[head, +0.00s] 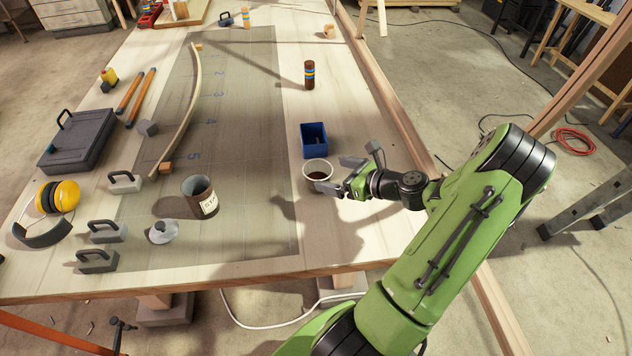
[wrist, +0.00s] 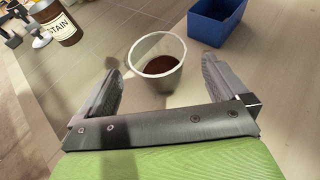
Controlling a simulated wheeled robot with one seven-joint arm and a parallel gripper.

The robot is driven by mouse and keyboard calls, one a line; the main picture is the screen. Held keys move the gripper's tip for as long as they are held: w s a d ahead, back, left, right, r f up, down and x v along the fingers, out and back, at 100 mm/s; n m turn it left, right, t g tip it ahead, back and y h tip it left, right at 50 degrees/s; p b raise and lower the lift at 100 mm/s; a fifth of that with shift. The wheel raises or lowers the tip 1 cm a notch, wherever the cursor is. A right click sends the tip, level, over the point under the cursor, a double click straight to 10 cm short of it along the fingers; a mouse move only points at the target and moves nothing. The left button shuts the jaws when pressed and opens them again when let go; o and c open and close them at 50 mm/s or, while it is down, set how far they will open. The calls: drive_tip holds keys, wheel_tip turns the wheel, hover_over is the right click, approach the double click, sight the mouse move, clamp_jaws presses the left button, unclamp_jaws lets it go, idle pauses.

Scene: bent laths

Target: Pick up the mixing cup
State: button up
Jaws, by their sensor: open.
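The mixing cup (head: 318,174) is a white cup with dark brown liquid in it. It stands upright on the table, just in front of a blue box. In the wrist view the cup (wrist: 158,57) is ahead of my gripper, roughly between the lines of its two fingers. My gripper (head: 345,175) is open and empty, just right of the cup in the head view. In the wrist view my gripper (wrist: 163,85) shows both fingers spread apart. Whether a finger touches the cup I cannot tell.
The blue box (head: 314,140) stands close behind the cup. A stain tin (head: 200,198) is to the left, with a grey funnel-like piece (head: 162,231) and several handled weights near it. A bent lath (head: 184,120) lies farther left. The table right of the cup is mostly clear.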

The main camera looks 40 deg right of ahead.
sight(308, 169)
drive_tip(key=b+x, duration=0.1)
drive_tip(key=x, duration=0.5)
drive_tip(key=shift+w+a+f, duration=0.2)
drive_tip(key=shift+w, duration=0.05)
drive_tip(key=shift+s, duration=0.1)
drive_tip(key=shift+c, duration=0.3)
drive_tip(key=c, duration=0.9)
drive_tip(key=shift+r, duration=0.1)
